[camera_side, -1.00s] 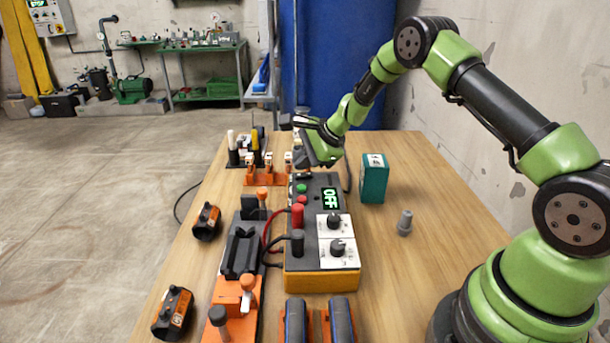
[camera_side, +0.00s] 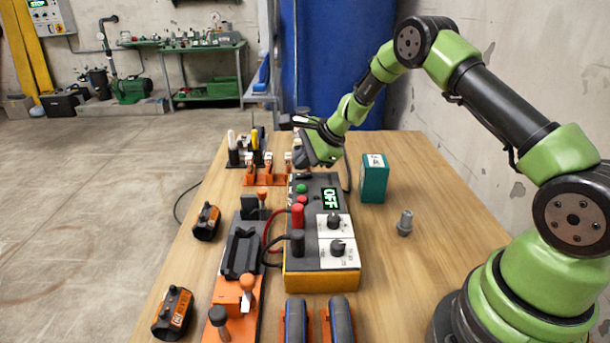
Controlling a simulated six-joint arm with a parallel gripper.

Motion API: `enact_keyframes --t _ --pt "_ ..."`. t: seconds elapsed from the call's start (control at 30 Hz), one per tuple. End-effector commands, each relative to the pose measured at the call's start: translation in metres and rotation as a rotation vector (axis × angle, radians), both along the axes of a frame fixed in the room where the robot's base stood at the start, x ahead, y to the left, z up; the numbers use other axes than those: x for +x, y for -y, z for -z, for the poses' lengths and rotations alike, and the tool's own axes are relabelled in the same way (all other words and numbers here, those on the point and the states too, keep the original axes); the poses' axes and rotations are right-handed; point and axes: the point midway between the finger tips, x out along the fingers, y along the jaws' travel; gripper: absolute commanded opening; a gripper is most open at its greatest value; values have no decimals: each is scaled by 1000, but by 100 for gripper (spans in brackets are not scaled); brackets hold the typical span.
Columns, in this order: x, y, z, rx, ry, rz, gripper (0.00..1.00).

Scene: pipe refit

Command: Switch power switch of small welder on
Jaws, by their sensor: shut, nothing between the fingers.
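The small welder (camera_side: 318,262), a dark box with a yellow base, stands in the middle of the wooden table. Its display (camera_side: 329,198) reads OFF in green letters. A green button (camera_side: 301,188) and a red button (camera_side: 302,200) sit on its upper left; two knobs (camera_side: 335,234) are on white plates. I cannot tell which part is the power switch. My gripper (camera_side: 302,163) is over the far end of the welder, close to its top. It is shut with nothing held. Its fingertips are small here, and whether they touch the welder I cannot tell.
A teal box (camera_side: 373,182) and a grey fitting (camera_side: 404,223) stand right of the welder. An orange clamp fixture (camera_side: 236,270) is on the left, with red and black cables to the welder. Orange-black devices (camera_side: 207,222) lie further left.

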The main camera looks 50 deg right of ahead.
Motion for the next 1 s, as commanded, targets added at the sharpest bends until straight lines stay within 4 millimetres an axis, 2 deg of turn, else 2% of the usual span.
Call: enact_keyframes --t 0.73,1.0 --pt "0 0 0 0 0 0 0" --pt "-1 1 8 0 0 0 0"
